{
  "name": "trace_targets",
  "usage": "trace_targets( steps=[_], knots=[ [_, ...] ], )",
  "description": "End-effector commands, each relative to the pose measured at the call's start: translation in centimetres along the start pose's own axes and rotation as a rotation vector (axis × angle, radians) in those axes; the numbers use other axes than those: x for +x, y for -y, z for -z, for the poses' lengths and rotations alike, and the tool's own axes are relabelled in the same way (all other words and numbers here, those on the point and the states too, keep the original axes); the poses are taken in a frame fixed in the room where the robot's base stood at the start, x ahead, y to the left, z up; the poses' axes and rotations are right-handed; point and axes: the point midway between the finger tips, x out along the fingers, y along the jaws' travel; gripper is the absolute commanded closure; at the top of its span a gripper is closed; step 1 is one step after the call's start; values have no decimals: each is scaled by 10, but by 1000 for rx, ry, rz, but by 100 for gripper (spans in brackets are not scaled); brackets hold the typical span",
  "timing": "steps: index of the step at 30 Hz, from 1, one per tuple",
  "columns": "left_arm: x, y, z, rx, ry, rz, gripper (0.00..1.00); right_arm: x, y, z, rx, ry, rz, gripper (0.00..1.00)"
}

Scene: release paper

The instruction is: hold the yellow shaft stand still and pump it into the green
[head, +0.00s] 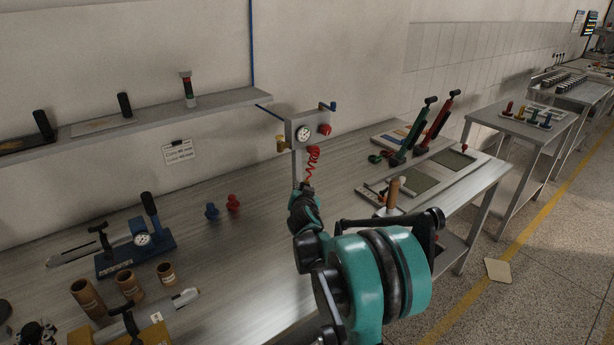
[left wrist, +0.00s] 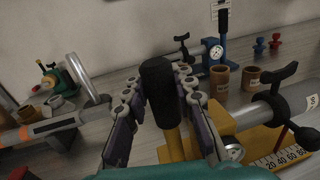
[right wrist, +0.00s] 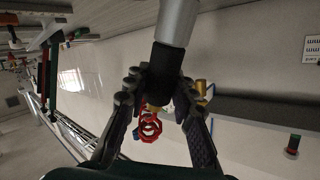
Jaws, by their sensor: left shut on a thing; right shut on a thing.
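The yellow shaft stand (left wrist: 262,145) carries a silver shaft (left wrist: 243,119), a black T-knob (left wrist: 284,76), a scale and a small gauge (left wrist: 233,151), too small to read. In the head view its near part (head: 152,335) is cut by the bottom edge. My left gripper (left wrist: 158,85) is shut on the stand's black lever grip (left wrist: 158,68), at the top of a yellow lever. My left gripper shows dark at the head view's lower left (head: 38,331). My right gripper (head: 304,208) is shut on a black end (right wrist: 165,62) of a silver cylinder (right wrist: 177,18), well away from the yellow stand.
A blue stand (head: 136,258) with gauge and lever is behind the yellow one. Several brown cups (head: 129,287) stand between. A gauge box (head: 309,130) with a red coil (head: 312,162) is by my right gripper. Blue and red pegs (head: 232,203) stand left of it.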

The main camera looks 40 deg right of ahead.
Motion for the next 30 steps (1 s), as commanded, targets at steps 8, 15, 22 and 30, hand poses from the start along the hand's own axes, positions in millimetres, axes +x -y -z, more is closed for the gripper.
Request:
trace_targets(
  steps=[8,15,22,30],
  knots=[
    [0,0,0,1,0,0,100,-76,16,-83,519,319,-1,100],
    [0,0,0,0,0,0,100,-154,51,-148,830,581,60,100],
    [0,0,0,0,0,0,100,-198,74,-172,921,700,95,100],
    [0,0,0,0,0,0,100,-205,77,-176,933,717,100,100]
  ],
)
